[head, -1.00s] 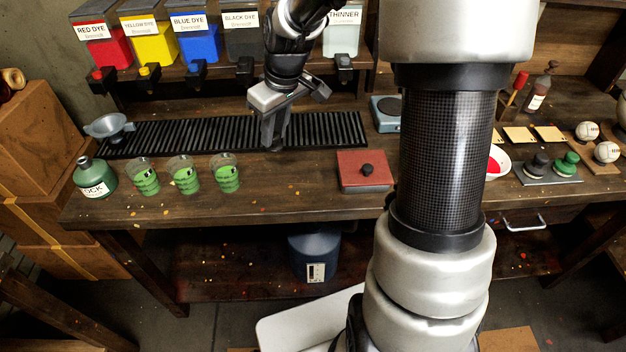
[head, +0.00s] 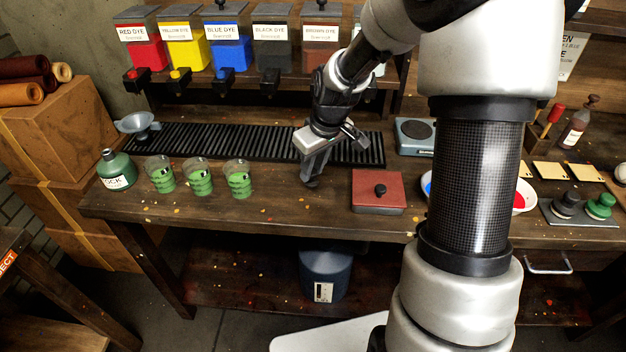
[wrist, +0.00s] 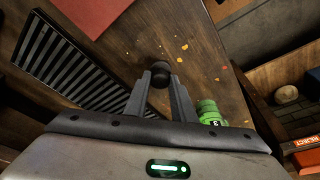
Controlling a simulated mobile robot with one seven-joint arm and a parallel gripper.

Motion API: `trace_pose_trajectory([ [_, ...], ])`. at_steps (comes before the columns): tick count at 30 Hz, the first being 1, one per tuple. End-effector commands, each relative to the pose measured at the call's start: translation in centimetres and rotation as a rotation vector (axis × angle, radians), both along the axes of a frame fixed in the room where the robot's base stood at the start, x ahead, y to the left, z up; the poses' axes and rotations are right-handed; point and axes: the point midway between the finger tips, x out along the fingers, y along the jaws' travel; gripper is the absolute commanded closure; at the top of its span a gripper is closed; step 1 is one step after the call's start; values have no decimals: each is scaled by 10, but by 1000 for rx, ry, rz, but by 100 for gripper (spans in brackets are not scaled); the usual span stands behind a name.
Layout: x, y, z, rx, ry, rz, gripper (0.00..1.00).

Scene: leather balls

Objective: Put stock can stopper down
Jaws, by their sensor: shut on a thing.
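The dark round stock can stopper (wrist: 160,75) sits between my fingertips in the wrist view. My gripper (wrist: 160,85) is shut on it. In the head view my gripper (head: 311,182) points down at the bench, in front of the black slatted grate and left of the red square lid. The stopper is hard to make out there, and I cannot tell whether it touches the wood. The green stock can (head: 117,171) stands upright at the bench's left end, its neck without a stopper.
Three green-patterned cups (head: 239,180) stand between the can and my gripper. The grate (head: 250,143) runs behind. Bare wood surrounds my fingertips. Dye dispensers (head: 229,50) hang above the back.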

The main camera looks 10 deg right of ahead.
Motion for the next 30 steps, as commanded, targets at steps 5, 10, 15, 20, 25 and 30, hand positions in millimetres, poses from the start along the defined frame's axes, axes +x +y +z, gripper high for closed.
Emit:
trace_pose_trajectory([
  [5,-1,1,-26,2,5,1,98],
  [10,0,0,-35,0,1,0,98],
  [15,0,0,-35,0,1,0,98],
  [20,0,0,-37,0,1,0,70],
  [25,0,0,-37,0,1,0,58],
  [30,0,0,-37,0,1,0,58],
])
